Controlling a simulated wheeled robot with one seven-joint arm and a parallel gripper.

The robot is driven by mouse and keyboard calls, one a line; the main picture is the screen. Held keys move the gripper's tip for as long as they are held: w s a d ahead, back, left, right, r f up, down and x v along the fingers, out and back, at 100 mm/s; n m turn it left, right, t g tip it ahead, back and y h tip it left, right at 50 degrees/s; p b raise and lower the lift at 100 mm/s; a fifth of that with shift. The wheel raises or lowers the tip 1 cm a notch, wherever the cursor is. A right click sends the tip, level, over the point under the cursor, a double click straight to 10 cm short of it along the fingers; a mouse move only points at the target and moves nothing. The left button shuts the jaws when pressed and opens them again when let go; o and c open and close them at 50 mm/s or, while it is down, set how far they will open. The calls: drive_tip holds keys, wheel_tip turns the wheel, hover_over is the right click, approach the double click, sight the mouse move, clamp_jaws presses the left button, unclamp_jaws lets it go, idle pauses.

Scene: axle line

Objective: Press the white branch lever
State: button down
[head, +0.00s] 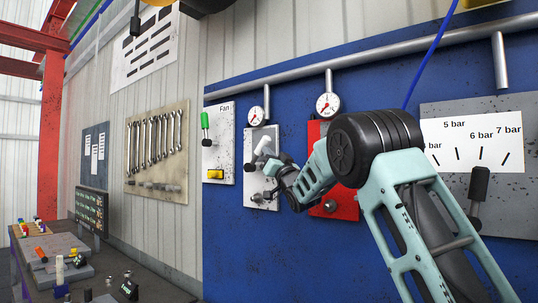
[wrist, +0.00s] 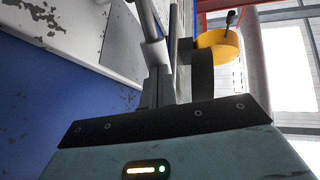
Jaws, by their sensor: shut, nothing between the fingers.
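The white branch lever (head: 264,146) is on a pale panel (head: 260,190) on the blue wall board, below a round gauge. Its white handle tilts up to the right in the head view. My gripper (head: 262,166) is shut and empty, close by the lever's handle, just below it. Whether they touch cannot be told. In the wrist view my shut gripper (wrist: 166,86) points up the picture, beside a pale cylinder (wrist: 155,53) on a rod that looks like part of the lever. My gripper partly hides the lever's lower part and the panel.
A red panel (head: 342,204) is behind my arm. A pressure-scale panel (head: 477,147) with a black lever (head: 479,184) is right. A cluttered bench (head: 110,266) stands at lower left.

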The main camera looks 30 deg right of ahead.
drive_tip(key=r+g, duration=0.1)
drive_tip(key=w+r+n+g+y+p, duration=0.1)
drive_tip(key=shift+a+r+p, duration=0.2)
drive_tip(key=shift+r+p, duration=0.1)
drive_tip(key=shift+r, duration=0.05)
drive_tip(key=shift+w+a+r, duration=0.3)
drive_tip(key=shift+w+r, duration=0.2)
drive_tip(key=shift+w, duration=0.3)
drive_tip(key=shift+w+a+r, duration=0.25)
drive_tip(key=shift+w+r, duration=0.2)
drive_tip(key=shift+w, duration=0.35)
drive_tip(key=shift+w+a+r, duration=0.25)
drive_tip(key=shift+w+r, duration=0.05)
drive_tip(key=shift+w, duration=0.25)
drive_tip(key=shift+w+a+r, duration=0.2)
drive_tip(key=shift+w+r, duration=0.05)
drive_tip(key=shift+w, duration=0.3)
drive_tip(key=shift+a+r, duration=0.1)
drive_tip(key=shift+r, duration=0.05)
drive_tip(key=shift+s, duration=0.1)
